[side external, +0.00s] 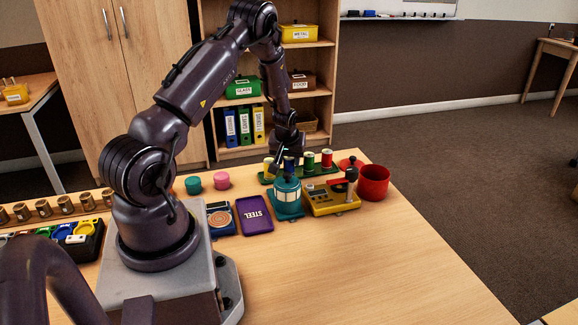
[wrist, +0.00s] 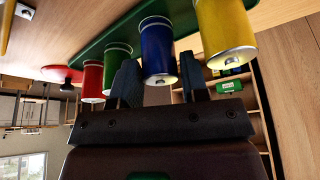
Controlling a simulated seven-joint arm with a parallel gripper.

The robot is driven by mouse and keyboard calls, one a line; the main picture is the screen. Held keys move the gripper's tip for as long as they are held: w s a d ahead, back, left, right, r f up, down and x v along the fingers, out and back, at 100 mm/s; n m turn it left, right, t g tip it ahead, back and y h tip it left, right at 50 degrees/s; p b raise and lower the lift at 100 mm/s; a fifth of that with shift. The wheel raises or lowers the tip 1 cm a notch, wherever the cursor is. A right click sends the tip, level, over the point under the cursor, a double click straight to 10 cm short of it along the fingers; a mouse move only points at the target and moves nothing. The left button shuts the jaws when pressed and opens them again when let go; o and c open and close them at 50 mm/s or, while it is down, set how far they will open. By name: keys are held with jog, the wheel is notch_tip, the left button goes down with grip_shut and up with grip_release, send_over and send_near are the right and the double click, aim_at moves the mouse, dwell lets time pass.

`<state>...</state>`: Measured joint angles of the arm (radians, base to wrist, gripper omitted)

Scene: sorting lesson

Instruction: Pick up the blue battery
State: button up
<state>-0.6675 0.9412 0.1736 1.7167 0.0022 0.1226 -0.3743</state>
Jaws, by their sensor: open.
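The blue battery (side external: 289,165) stands upright in a green holder (side external: 322,171), between the yellow battery (side external: 268,168) and the green battery (side external: 309,162). The red battery (side external: 326,159) is at the far end of the row. The wrist view shows the row inverted, with the blue battery (wrist: 157,50) in the middle. My gripper (wrist: 160,80) is open, and one finger shows on each side of the blue battery in that view. In the side view my gripper (side external: 284,153) is right at the blue battery, partly covering it. I cannot tell whether the fingers touch it.
A teal lantern-like object (side external: 287,198) and a yellow device (side external: 332,201) stand in front of the holder. A red cup (side external: 373,183) is to the right. A purple tray marked STEEL (side external: 254,215) lies to the left. The front right of the table (side external: 400,260) is clear.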

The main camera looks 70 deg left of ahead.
jog(key=shift+x, duration=1.1)
jog(key=c, duration=0.6)
jog(key=shift+r, duration=0.15)
